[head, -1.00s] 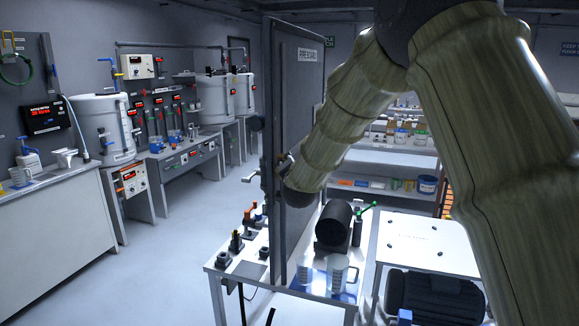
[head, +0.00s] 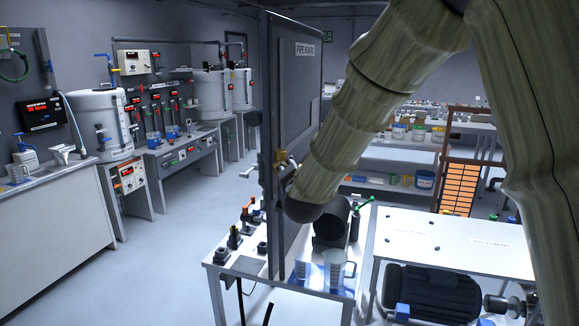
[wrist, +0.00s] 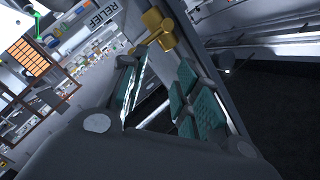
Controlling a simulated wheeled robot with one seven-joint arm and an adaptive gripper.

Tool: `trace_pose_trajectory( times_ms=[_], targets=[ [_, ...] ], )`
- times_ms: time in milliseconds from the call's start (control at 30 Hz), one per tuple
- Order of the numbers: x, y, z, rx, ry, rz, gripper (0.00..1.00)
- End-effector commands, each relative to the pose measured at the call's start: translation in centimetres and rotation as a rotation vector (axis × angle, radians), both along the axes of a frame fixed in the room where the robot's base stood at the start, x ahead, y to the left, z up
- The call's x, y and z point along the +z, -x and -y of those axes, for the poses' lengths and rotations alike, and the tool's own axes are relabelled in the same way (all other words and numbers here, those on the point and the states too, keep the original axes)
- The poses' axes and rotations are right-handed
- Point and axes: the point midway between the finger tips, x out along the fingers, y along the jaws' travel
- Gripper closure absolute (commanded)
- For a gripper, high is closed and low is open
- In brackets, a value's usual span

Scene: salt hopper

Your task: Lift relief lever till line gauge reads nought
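In the wrist view the RELIEF label (wrist: 101,16) shows at the top. Brass-coloured cylindrical parts (wrist: 160,30), perhaps the relief lever's fitting, lie just beyond my fingertips. My gripper (wrist: 156,70) is open, its teal-padded fingers apart, with a bright thin edge between them that I cannot identify. I see no clear grip on anything. In the head view a brass-coloured part (head: 281,157) sits at the edge of the upright board (head: 296,100), beside the end of my arm. The line gauge's face cannot be made out.
A white bench (head: 231,266) below the board holds clear jugs (head: 334,268), a dark cylinder (head: 332,222) and a green-handled valve (head: 357,215). A white table (head: 448,240) stands to the right, with a dark motor (head: 432,292) below its top. Open floor (head: 165,245) lies left.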

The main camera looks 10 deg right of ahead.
Motion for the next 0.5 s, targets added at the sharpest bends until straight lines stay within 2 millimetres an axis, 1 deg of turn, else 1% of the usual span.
trace_pose_trajectory(
  times_ms=[100, 200, 500],
  targets=[
    [0.1, 1.1, 0.0, 0.000, 0.000, 0.000, 0.68],
    [0.1, 1.6, 0.0, -0.001, 0.000, -0.001, 0.68],
    [0.1, 1.7, 0.0, -0.001, 0.001, -0.001, 0.68]
  ],
)
